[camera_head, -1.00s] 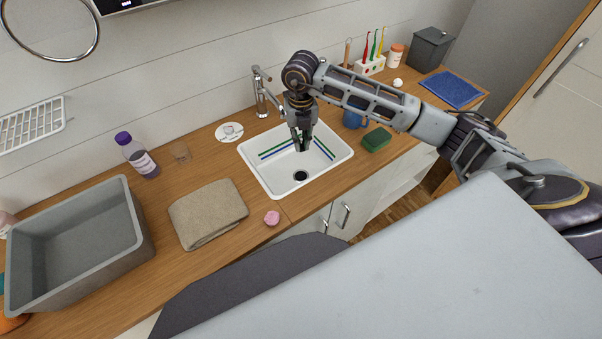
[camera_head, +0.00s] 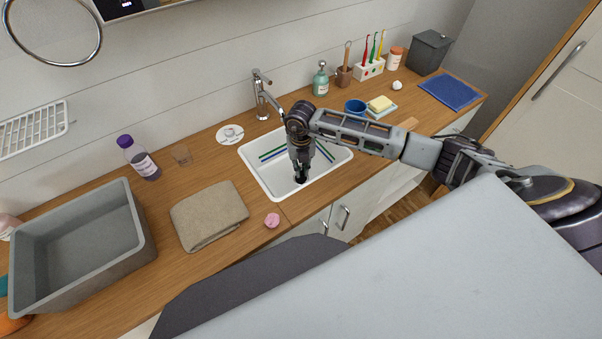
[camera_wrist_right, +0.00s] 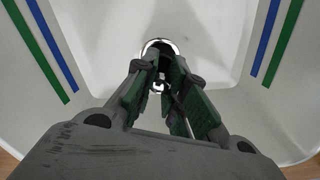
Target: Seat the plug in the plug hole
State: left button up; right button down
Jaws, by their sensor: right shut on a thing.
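The white sink (camera_head: 259,174) is set in the wooden counter, with blue and green stripes inside. My right gripper (camera_head: 300,178) points down into it, its fingertips at the plug hole and covering most of it in the head view. In the right wrist view, the chrome rim of the plug hole (camera_wrist_right: 160,45) shows just beyond the fingers. My right gripper (camera_wrist_right: 160,86) is shut on a small shiny piece, apparently the plug (camera_wrist_right: 159,88), mostly hidden between the fingers. I cannot tell whether the plug touches or sits in the hole. My left gripper is out of view.
The faucet (camera_head: 261,95) stands behind the sink. A blue mug (camera_head: 355,106) and yellow sponge (camera_head: 380,103) are behind my right arm.

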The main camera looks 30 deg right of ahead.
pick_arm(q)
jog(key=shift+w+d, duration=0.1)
pick_arm(e)
jog(key=shift+f, duration=1.9)
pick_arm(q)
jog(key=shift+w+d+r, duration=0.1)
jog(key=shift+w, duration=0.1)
pick_arm(e)
jog(key=shift+f, duration=0.15)
jog(key=c, duration=1.5)
grip_release()
jog(key=shift+o, duration=0.2)
